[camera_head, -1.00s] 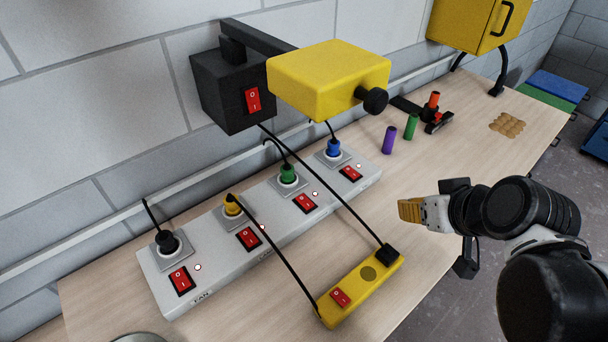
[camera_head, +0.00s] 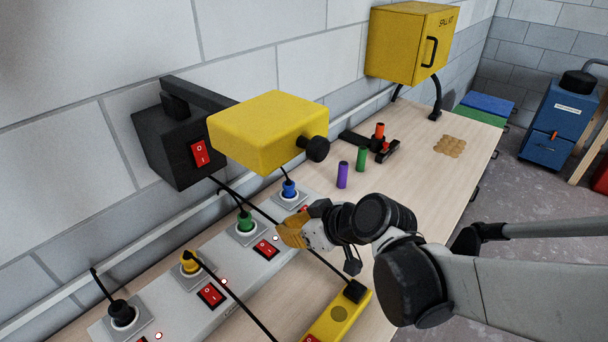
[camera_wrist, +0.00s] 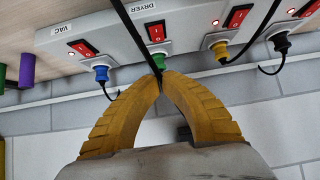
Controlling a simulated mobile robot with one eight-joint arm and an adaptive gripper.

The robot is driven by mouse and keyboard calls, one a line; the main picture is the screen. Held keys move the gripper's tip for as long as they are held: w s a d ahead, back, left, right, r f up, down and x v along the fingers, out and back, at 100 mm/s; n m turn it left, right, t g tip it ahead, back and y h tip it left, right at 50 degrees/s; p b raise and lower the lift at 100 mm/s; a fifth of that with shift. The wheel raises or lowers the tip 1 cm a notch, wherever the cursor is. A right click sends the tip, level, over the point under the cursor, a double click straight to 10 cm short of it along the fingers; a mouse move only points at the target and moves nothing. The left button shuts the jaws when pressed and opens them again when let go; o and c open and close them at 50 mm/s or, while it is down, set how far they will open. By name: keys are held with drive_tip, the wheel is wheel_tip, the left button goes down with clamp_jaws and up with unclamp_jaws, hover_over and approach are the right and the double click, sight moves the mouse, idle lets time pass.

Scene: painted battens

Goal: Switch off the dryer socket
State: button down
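The dryer socket is the one with the green plug (camera_head: 244,221), in the grey power strip (camera_head: 190,310). Its red rocker switch (camera_head: 266,249) is in clear view. The wrist view shows the DRYER label, the dryer switch (camera_wrist: 153,31) and the green plug (camera_wrist: 158,62). My gripper (camera_head: 283,230) is over the strip, right of the dryer switch in the head view. In the wrist view my gripper (camera_wrist: 161,77) is shut, its curved yellow fingers meeting at the tips just below the green plug. No contact with the switch shows.
A black cable (camera_head: 250,318) crosses the strip; another runs behind my fingertips. The VAC switch (camera_wrist: 83,48) and blue plug (camera_wrist: 101,74) are beside the dryer socket. A yellow box (camera_head: 268,130) overhangs the strip's back. A yellow switch bar (camera_head: 340,315) lies in front.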

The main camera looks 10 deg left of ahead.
drive_tip(key=b, duration=0.4)
hover_over(263, 243)
drive_tip(key=d, duration=0.1)
drive_tip(key=f, duration=0.6)
drive_tip(key=shift+s+d+f, duration=0.15)
drive_tip(key=shift+s, duration=0.2)
drive_tip(key=shift+w+a+f+b, duration=0.1)
drive_tip(key=shift+f+b, duration=0.2)
drive_tip(key=shift+f, duration=0.3)
drive_tip(key=shift+w+a+f+b, duration=0.1)
drive_tip(key=shift+f+b, duration=0.15)
drive_tip(key=shift+f, duration=1)
drive_tip(key=shift+a, duration=0.1)
drive_tip(key=shift+f, duration=0.1)
drive_tip(key=shift+w+a+f+g+h, duration=0.1)
drive_tip(key=shift+a+f+g+h, duration=0.15)
drive_tip(key=shift+f+h, duration=0.2)
drive_tip(key=shift+d+r, duration=0.1)
drive_tip(key=shift+d, duration=0.1)
drive_tip(key=shift+s+d+r, duration=0.15)
drive_tip(key=shift+s+d, duration=0.25)
drive_tip(key=shift+d, duration=0.2)
